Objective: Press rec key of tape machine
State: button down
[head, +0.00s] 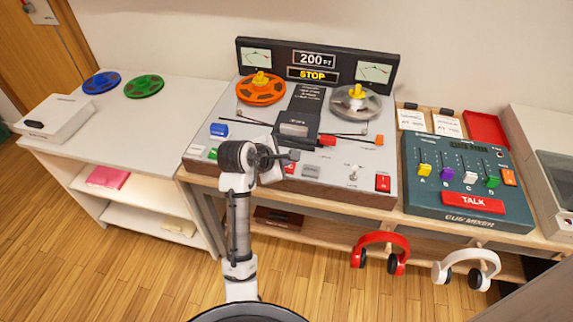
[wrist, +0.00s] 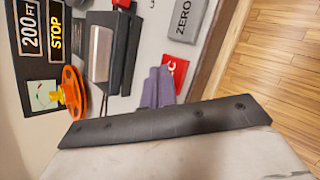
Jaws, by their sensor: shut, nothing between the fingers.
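The tape machine (head: 225,118) has a grey top with a row of keys along its front edge. Its red rec key (head: 290,168) sits just left of the grey ZERO key (head: 311,171). In the wrist view the red key (wrist: 174,68) is partly hidden by my fingers, with only the end of its lettering showing. My gripper (head: 292,155) is shut and empty, its fingertips over or beside the red key; I cannot tell whether they touch it. The fingers also show in the wrist view (wrist: 158,87). The display (head: 313,74) reads STOP and 200 FT.
An orange reel (head: 260,90) and a clear reel (head: 355,104) sit on the machine. Another red key (head: 383,182) is at its front right. The cue mixer (head: 460,180) stands to the right. Red headphones (head: 380,250) and white headphones (head: 467,268) hang below the front edge.

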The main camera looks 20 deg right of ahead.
jog(key=shift+f, duration=0.25)
jog(key=shift+r, duration=0.15)
dwell(0.3)
jog(key=shift+r+p, duration=0.8)
jog(key=shift+p, duration=0.7)
notch_tip(320, 180, up, 3)
jog(key=p, duration=0.3)
jog(key=shift+f, duration=0.2)
jog(key=shift+r+p, duration=0.45)
jog(key=shift+r, duration=0.75)
